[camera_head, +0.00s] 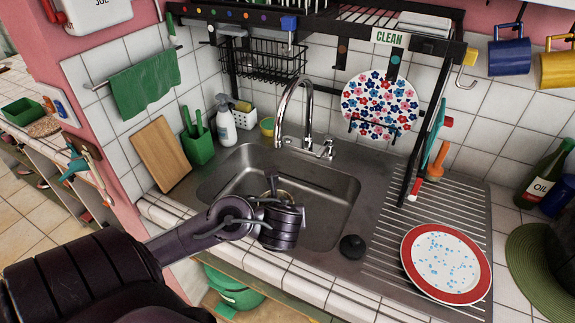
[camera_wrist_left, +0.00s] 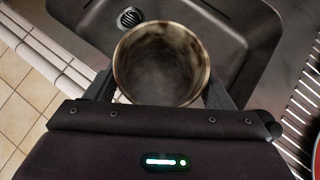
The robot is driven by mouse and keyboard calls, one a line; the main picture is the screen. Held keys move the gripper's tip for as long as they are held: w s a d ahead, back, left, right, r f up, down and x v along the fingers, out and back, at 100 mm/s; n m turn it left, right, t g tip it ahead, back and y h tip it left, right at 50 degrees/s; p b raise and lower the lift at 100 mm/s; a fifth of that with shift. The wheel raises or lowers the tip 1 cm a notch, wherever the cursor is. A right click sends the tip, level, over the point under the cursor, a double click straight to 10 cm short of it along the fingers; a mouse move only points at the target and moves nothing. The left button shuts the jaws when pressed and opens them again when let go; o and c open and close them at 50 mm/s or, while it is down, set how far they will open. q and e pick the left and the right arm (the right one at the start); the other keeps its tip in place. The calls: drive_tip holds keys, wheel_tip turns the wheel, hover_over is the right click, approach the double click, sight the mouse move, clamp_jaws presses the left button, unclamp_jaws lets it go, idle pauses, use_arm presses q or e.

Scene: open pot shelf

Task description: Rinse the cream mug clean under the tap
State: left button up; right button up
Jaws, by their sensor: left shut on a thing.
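My left gripper (camera_head: 276,190) reaches from the left over the front of the sink (camera_head: 335,205). It is shut on the mug (camera_wrist_left: 160,64), whose round opening faces the camera in the left wrist view. The mug has a cream rim and dark brown stains inside. In the head view my wrist hides nearly all of it. The chrome tap (camera_head: 284,107) stands at the back of the sink, its spout arching behind the gripper. I see no water running. My right gripper is in neither view.
A ribbed drainboard (camera_head: 388,235) right of the sink holds a red-rimmed plate (camera_head: 446,264). A black plug (camera_head: 352,247) lies at the sink's right front edge. A wooden board (camera_head: 160,153) and green holder (camera_head: 198,148) stand left. A rack with a floral plate (camera_head: 380,104) hangs above.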

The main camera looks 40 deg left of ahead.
use_arm(q)
drive_tip(key=shift+w+a+f+b, duration=0.3)
drive_tip(key=shift+w+a+b, duration=0.1)
drive_tip(key=shift+w+a, duration=0.5)
drive_tip(key=shift+w+a+f+b, duration=0.35)
drive_tip(key=shift+w+a, duration=0.4)
drive_tip(key=shift+w, duration=0.25)
drive_tip(key=w+a+f+b, duration=0.1)
drive_tip(key=w+a, duration=0.4)
drive_tip(key=w, duration=0.1)
drive_tip(key=shift+w+a+f+b, duration=0.25)
drive_tip(key=shift+w+a+b, duration=0.05)
drive_tip(key=shift+w+b, duration=0.1)
drive_tip(key=shift+s, duration=0.1)
drive_tip(key=s+d+p, duration=0.2)
drive_tip(key=s+d, duration=0.3)
drive_tip(key=s, duration=0.1)
drive_tip(key=shift+d+r, duration=0.1)
idle(1.0)
